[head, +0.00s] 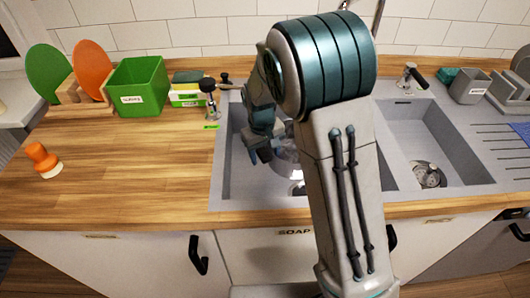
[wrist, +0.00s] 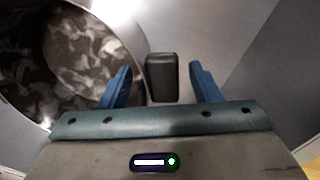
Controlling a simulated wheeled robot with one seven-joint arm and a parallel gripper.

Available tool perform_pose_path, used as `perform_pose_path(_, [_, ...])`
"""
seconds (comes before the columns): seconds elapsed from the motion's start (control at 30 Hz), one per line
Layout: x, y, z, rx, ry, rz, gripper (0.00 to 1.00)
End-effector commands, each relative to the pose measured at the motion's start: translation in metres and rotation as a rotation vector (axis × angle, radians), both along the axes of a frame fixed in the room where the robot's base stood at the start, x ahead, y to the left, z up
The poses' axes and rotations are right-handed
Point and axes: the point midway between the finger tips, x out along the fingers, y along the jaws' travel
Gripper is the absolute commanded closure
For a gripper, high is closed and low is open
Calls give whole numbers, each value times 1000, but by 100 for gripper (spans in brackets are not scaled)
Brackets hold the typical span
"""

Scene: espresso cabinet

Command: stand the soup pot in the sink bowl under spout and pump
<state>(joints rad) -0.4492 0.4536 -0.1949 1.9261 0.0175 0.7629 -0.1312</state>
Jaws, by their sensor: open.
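The soup pot is a shiny metal pot (head: 287,155) in the left sink bowl (head: 240,183), mostly hidden behind my arm in the head view. The wrist view shows its round rim and mottled inside (wrist: 75,55) at the left, and its black handle (wrist: 162,78). My gripper (head: 262,150) is low over the left bowl. In the wrist view its blue fingers (wrist: 160,85) are open, one each side of the handle, with gaps showing. A pump (head: 208,88) stands behind the left bowl's left corner. A thin metal tube (head: 378,14), possibly the spout, shows above my arm.
The right sink bowl (head: 425,140) holds only a drain strainer. Another lever or pump (head: 410,74) stands behind it. A green box (head: 138,86), plates in a rack and an orange-topped item (head: 43,160) are at left. The wooden counter (head: 140,165) is clear beside the sink.

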Motion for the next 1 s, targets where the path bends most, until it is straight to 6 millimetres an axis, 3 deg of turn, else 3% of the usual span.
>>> perform_pose_path(0.5, [-2, 7, 100, 1, -6, 0, 43])
perform_pose_path(0.83, [-4, 7, 119, 1, -3, -3, 43])
perform_pose_path(1.0, [-22, -14, 132, 26, -22, -47, 43])
